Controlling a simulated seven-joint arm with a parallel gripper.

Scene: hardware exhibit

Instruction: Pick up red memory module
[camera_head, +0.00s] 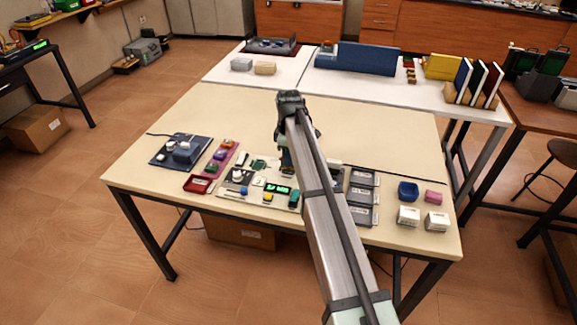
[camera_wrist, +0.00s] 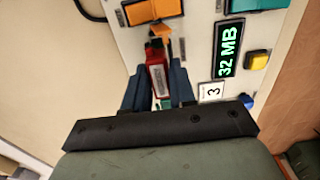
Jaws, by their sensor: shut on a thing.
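The red memory module (camera_wrist: 157,68) shows in the wrist view, upper middle, with a pale label on its face. My gripper (camera_wrist: 158,82) has its two dark blue fingers on either side of the module and is shut on it. An orange piece lies just beyond the module's far end. I cannot tell whether the module is clear of the surface below. In the head view, my gripper (camera_head: 287,160) is over the board on the front table, and my arm hides most of it. I cannot make out the module there.
In the head view, a red tray (camera_head: 198,184) lies left of the board; a blue container (camera_head: 408,190) stands right. The table's back half is clear.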

